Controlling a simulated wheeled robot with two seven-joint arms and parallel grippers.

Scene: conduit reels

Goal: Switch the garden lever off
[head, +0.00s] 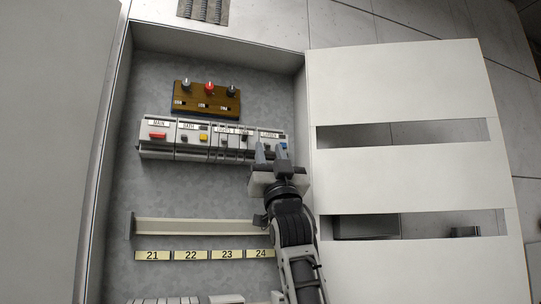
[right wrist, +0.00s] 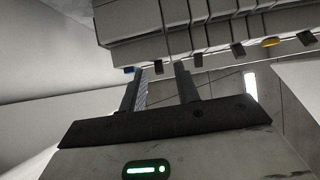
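A row of breaker modules (head: 215,151) is mounted in the open cabinet, each with a small lever. The left one reads MAIN and has a red lever (head: 157,135); a yellow lever (head: 203,137) stands further right. My right gripper (head: 271,152) is at the right end of the row. In the right wrist view its fingers are apart, and a dark lever (right wrist: 160,67) shows between the fingertips. A blue lever (right wrist: 129,70) is beside the left finger. My left gripper is out of view.
A brown board (head: 207,100) with a red and two dark knobs is above the row. Below are a bare rail (head: 190,227) and number plates 21 to 24 (head: 190,255). The white slotted cabinet door (head: 405,90) stands open at the right, close to my right arm.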

